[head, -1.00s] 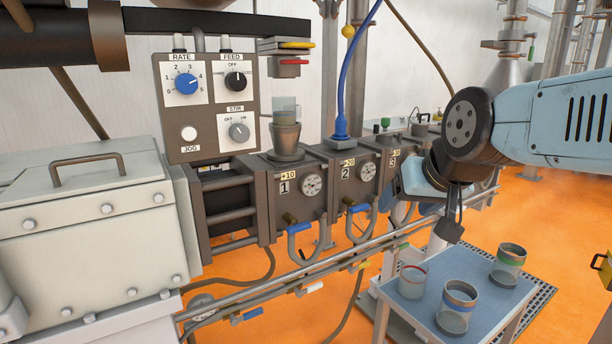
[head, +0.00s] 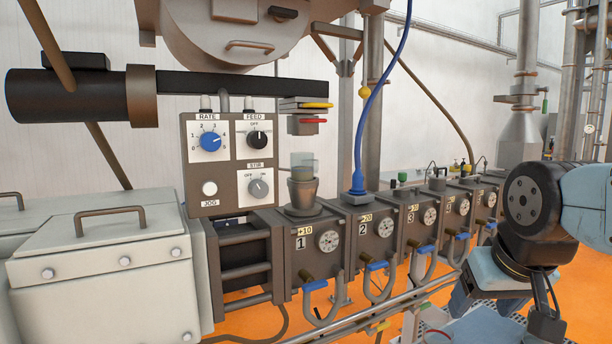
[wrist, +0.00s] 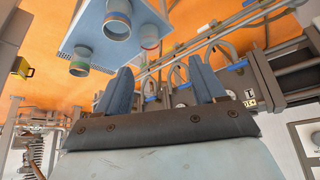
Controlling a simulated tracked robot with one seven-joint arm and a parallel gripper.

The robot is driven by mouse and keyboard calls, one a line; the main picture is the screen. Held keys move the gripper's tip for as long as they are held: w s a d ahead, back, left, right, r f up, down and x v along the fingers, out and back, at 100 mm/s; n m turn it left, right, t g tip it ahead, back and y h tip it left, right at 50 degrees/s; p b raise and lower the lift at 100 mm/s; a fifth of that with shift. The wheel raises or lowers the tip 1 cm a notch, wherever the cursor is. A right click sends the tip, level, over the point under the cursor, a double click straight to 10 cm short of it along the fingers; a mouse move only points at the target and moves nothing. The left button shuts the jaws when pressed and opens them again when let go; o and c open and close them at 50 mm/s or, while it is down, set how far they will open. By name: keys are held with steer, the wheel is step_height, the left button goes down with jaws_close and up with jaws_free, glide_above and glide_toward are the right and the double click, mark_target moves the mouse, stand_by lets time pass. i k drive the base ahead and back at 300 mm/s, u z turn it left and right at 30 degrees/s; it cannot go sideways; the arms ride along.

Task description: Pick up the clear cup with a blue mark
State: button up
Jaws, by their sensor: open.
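The clear cup with a blue band (wrist: 118,24) stands on the small blue table (wrist: 97,12) at the top of the wrist view. The band also shows yellow or orange. My gripper (wrist: 160,86) is open and empty, with its two blue fingers apart from the cups. In the head view, my gripper is partly cut off at the lower right, and the blue-marked cup is not visible there.
A red-marked clear cup (wrist: 150,46) and a green-marked one (wrist: 80,64) share the table. Another clear cup (head: 303,162) sits in the funnel above the first numbered block. Pipes and blue-handled valves (head: 376,266) line the machine.

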mark_target(301, 163)
steer(key=z, duration=0.65)
steer(key=k, duration=1.4)
steer(key=u, duration=1.4)
steer(key=i, duration=1.05)
steer(key=u, duration=0.05)
